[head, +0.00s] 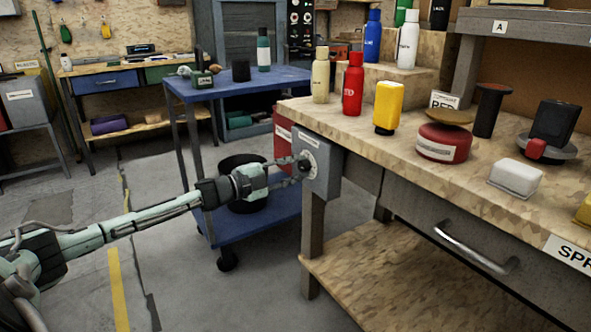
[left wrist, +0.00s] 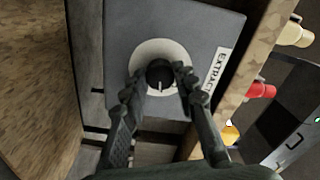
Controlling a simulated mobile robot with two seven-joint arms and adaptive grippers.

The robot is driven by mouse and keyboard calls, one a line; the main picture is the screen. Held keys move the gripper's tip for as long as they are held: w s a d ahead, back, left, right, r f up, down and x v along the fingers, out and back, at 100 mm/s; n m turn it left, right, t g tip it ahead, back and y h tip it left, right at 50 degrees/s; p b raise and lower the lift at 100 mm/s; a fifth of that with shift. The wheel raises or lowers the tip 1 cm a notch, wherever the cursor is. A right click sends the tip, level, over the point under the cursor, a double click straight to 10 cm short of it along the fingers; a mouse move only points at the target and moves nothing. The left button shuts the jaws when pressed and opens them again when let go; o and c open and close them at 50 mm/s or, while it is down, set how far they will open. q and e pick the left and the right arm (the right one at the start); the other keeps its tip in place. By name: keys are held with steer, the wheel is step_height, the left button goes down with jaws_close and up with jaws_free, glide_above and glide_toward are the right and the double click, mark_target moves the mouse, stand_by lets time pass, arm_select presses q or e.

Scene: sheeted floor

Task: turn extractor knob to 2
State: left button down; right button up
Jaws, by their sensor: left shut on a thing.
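The extractor box (head: 322,176) is grey and fixed to the end of the workbench. It carries a pale round dial (left wrist: 150,53) and a black knob (left wrist: 159,72). A label reading "EXTRACT" (left wrist: 217,68) is partly cut by a finger in the left wrist view. My left gripper (head: 295,168) reaches in from the left, with its fingers (left wrist: 157,82) on either side of the knob, shut on it. A short white mark on the knob points toward the bottom of the wrist picture. No dial numbers are legible. My right gripper is not in view.
The wooden workbench (head: 400,130) holds several bottles, a red round tin (head: 443,143) and a white block (head: 515,178). A drawer handle (head: 476,248) sticks out in front. A blue cart (head: 240,88) stands close behind my left arm. The floor at left is clear.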

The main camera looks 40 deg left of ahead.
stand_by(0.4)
arm_select(q)
steer(key=c, duration=1.2)
jaws_free()
steer(key=shift+v, duration=6.05)
steer(key=shift+f, duration=0.1)
